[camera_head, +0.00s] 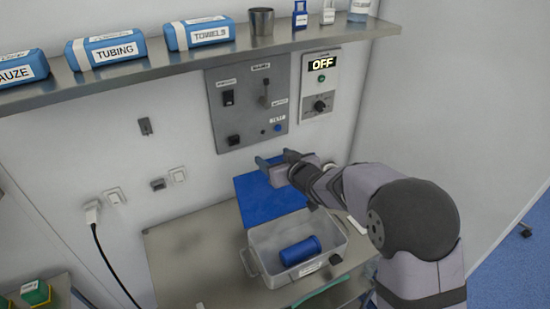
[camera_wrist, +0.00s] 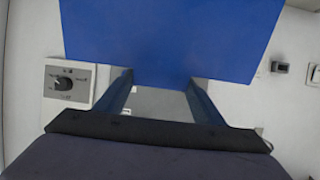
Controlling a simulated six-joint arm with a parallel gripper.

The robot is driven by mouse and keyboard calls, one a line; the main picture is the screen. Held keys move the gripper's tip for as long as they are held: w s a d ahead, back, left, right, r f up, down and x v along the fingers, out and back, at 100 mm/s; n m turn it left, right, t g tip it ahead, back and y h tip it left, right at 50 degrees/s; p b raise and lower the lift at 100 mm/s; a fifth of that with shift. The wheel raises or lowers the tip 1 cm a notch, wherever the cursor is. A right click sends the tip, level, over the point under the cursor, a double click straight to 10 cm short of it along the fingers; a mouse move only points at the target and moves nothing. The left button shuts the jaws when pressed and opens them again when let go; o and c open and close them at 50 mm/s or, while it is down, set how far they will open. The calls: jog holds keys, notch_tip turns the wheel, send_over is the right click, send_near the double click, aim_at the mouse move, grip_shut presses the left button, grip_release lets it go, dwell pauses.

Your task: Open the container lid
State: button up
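The container (camera_head: 262,262) is an open metal box with side handles on the metal table. A blue cylinder (camera_head: 300,250) lies on its side inside it. A flat blue panel, seemingly the lid (camera_head: 268,205), stands raised at the container's back rim; whether it is hinged there I cannot tell. My gripper (camera_head: 272,160) is at the panel's upper edge, fingers spread apart. In the wrist view, the blue lid (camera_wrist: 170,35) fills the upper middle and reaches the tips of my gripper (camera_wrist: 160,78). The fingers are apart with nothing clamped between them; contact with the lid is unclear.
A wall control panel (camera_head: 247,90) and an OFF display unit (camera_head: 320,85) are close behind my gripper. A shelf (camera_head: 150,68) with labelled packs, a cup and bottles runs above. The table's left part (camera_head: 185,255) is clear. A black plug cable (camera_head: 105,250) hangs at left.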

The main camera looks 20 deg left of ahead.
jog(key=shift+c, duration=0.9)
jog(key=s+b, duration=0.1)
jog(key=b, duration=0.2)
jog(key=shift+d+f, duration=0.15)
jog(key=shift+d, duration=0.25)
jog(key=b, duration=0.2)
jog(key=s+d+t+y+b, duration=0.1)
jog(key=b, duration=0.1)
jog(key=shift+s+d+r+b, duration=0.25)
jog(key=shift+r+b, duration=0.1)
jog(key=shift+b, duration=0.05)
jog(key=shift+s+d+r+t, duration=0.2)
jog(key=shift+r+t, duration=0.05)
jog(key=shift+t, duration=0.05)
jog(key=o, duration=1.5)
jog(key=shift+b+v, duration=1.15)
jog(key=shift+v, duration=2.5)
